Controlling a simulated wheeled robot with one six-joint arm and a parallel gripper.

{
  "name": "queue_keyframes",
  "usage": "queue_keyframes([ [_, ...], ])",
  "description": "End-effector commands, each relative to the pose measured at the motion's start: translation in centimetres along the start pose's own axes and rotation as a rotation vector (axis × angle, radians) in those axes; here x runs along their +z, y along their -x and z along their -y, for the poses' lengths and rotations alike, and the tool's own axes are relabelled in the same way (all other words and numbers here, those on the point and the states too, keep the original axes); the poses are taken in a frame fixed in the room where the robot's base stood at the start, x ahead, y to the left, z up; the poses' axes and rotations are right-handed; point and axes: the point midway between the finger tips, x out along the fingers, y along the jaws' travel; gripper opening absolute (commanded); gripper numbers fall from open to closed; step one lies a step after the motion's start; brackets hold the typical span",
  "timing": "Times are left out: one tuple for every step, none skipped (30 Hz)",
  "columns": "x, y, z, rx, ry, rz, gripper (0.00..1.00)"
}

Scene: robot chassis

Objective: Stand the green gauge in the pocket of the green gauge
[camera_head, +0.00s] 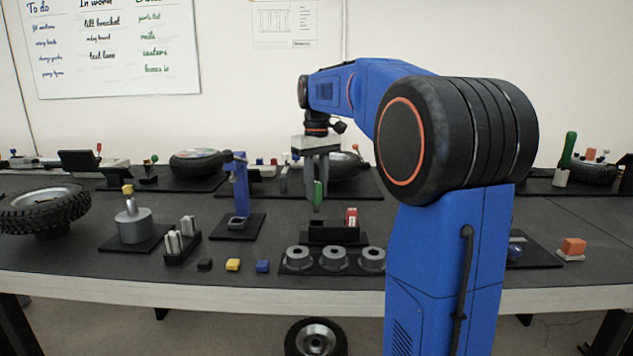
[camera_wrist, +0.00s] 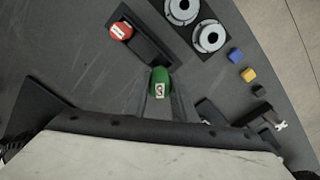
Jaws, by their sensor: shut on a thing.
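My gripper (camera_head: 316,200) is shut on the green gauge (camera_head: 318,193) and holds it upright in the air. In the wrist view the gauge's green top (camera_wrist: 160,75) with a white label shows between the fingers (camera_wrist: 160,104). A black gauge rack (camera_head: 326,236) stands on the table below the gauge. The red gauge (camera_head: 352,217) stands in the rack's right end, and it also shows in the wrist view (camera_wrist: 121,30). The rest of the rack (camera_wrist: 152,46) looks empty. The gauge appears above the rack and apart from it; its lower end is hidden in the wrist view.
A black plate with three grey rings (camera_head: 334,258) lies in front of the rack. Black, yellow (camera_head: 233,265) and blue (camera_head: 262,266) blocks lie to its left. A blue stand (camera_head: 240,190) rises left of the rack. A small holder with light pieces (camera_head: 182,240) stands farther left.

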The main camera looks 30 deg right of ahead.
Motion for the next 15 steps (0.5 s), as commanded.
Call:
queue_keyframes([
  [0.0, -0.3, 0.0, 0.000, 0.000, 0.001, 0.01],
  [0.1, -0.5, 0.0, -0.001, 0.000, 0.001, 0.01],
  [0.1, -0.8, 0.0, -0.001, 0.000, 0.002, 0.01],
  [0.1, -1.0, 0.0, -0.001, 0.000, 0.001, 0.01],
  [0.1, -1.1, 0.0, 0.000, 0.000, 0.001, 0.01],
  [0.0, -1.4, 0.0, 0.000, 0.000, 0.001, 0.01],
  [0.0, -1.6, 0.0, 0.000, 0.000, 0.001, 0.01],
  [0.0, -1.8, 0.0, 0.000, 0.000, 0.001, 0.01],
  [0.0, -2.0, 0.0, 0.000, 0.000, 0.001, 0.01],
  [0.0, -2.1, 0.0, 0.000, 0.000, 0.001, 0.01],
  [0.0, -2.2, 0.0, 0.000, 0.000, 0.001, 0.01],
  [0.0, -2.4, 0.0, 0.000, 0.000, 0.001, 0.01],
  [0.0, -2.5, 0.0, 0.000, 0.000, 0.001, 0.01],
  [0.0, -2.6, 0.0, 0.000, 0.000, 0.001, 0.01],
  [0.0, -2.7, 0.0, 0.000, 0.000, 0.001, 0.01],
])
